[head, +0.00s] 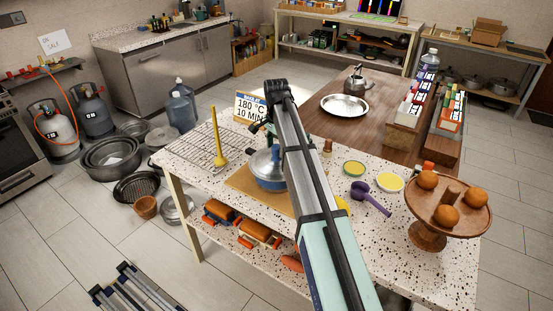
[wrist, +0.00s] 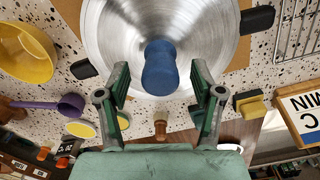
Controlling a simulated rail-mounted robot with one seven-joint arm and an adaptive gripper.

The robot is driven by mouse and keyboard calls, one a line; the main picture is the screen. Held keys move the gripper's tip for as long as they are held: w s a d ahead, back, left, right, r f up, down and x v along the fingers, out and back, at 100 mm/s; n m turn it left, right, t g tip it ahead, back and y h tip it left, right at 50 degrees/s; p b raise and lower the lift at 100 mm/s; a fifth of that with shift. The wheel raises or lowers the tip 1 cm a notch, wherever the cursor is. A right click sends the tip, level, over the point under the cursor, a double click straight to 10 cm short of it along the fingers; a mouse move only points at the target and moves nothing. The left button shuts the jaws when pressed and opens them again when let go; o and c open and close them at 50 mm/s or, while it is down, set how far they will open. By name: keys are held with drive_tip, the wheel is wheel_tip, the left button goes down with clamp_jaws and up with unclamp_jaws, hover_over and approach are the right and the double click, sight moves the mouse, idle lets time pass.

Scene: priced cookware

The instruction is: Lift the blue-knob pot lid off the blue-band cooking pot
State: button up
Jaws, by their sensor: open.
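The blue-band cooking pot (head: 271,184) stands on a wooden board on the speckled table, partly hidden behind my arm. Its silver lid (head: 260,162) sits on top; in the wrist view the lid (wrist: 112,38) fills the upper middle, with the blue knob (wrist: 160,68) standing up from it. Black pot handles (wrist: 257,20) stick out on two sides. My gripper (wrist: 160,78) is open and empty, one finger on each side of the knob in the wrist view. I see gaps between both fingers and the knob; the depth between them is hard to tell.
A yellow bowl (wrist: 24,52), a purple scoop (head: 371,203) and small yellow-filled dishes (head: 389,182) lie near the pot. A wire rack (head: 195,148) with a yellow spoon is left. A sign (head: 250,107) stands behind; a wooden stand with oranges (head: 428,236) is right.

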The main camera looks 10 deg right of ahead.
drive_tip(key=shift+f+p, duration=0.3)
drive_tip(key=shift+f, duration=1.1)
clamp_jaws()
drive_tip(key=shift+r, duration=0.1)
wheel_tip(320, 180, up, 20)
drive_tip(key=b, duration=0.4)
